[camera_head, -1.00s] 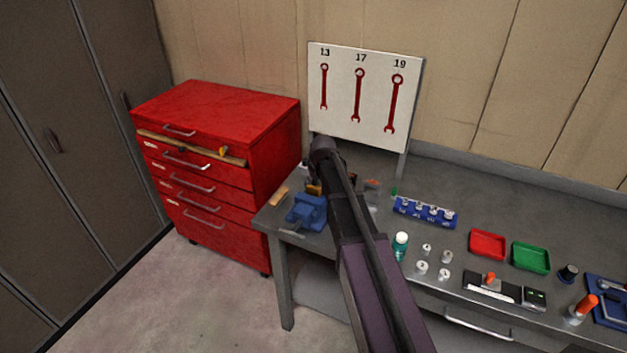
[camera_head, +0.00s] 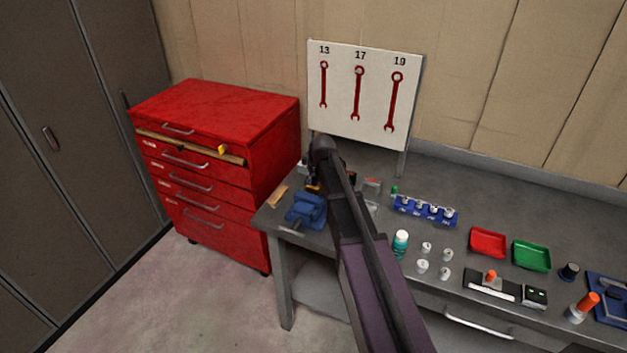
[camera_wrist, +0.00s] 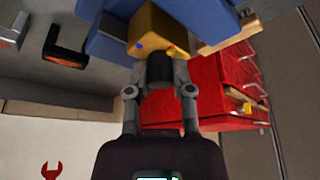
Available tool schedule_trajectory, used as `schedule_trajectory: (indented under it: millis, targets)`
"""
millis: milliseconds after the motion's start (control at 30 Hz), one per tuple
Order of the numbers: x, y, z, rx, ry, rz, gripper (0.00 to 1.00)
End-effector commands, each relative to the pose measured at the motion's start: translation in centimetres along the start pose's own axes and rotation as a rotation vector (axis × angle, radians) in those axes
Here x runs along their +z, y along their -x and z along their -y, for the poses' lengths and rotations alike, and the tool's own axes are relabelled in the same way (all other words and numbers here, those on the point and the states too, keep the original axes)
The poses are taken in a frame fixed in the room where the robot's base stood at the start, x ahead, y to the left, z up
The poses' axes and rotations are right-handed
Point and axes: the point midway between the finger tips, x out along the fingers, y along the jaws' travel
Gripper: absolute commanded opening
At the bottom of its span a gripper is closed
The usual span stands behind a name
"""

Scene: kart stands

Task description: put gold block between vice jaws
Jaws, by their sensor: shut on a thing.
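The gold block (camera_wrist: 152,32) is held at the fingertips of my gripper (camera_wrist: 160,62), which is shut on it. Small blue and red marks show on the block in the wrist view. The blue vice (camera_head: 306,212) stands at the bench's left end, and its blue body (camera_wrist: 205,18) shows on both sides of the block in the wrist view. In the head view a sliver of gold (camera_head: 314,188) shows at the vice's back edge, below my gripper (camera_head: 313,180). I cannot tell whether the block is inside the jaw gap. My arm hides part of this area.
A tan wooden piece (camera_head: 277,197) lies left of the vice. A red tool cabinet (camera_head: 272,135) stands left of the bench. A wrench board (camera_head: 342,95) rises behind. A blue holder (camera_head: 425,211), a bottle (camera_head: 400,243) and trays lie to the right.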

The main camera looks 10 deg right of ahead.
Motion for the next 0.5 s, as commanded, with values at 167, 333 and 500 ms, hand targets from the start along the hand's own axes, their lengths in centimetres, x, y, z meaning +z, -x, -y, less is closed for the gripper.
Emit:
schedule_trajectory:
  millis: [167, 333, 500]
  targets:
    - [0.11, -0.30, 0.03, 0.000, 0.000, 0.000, 0.00]
    - [0.19, -0.52, 0.06, 0.000, 0.001, 0.000, 0.00]
    - [0.25, -0.64, 0.08, 0.000, 0.001, 0.000, 0.36]
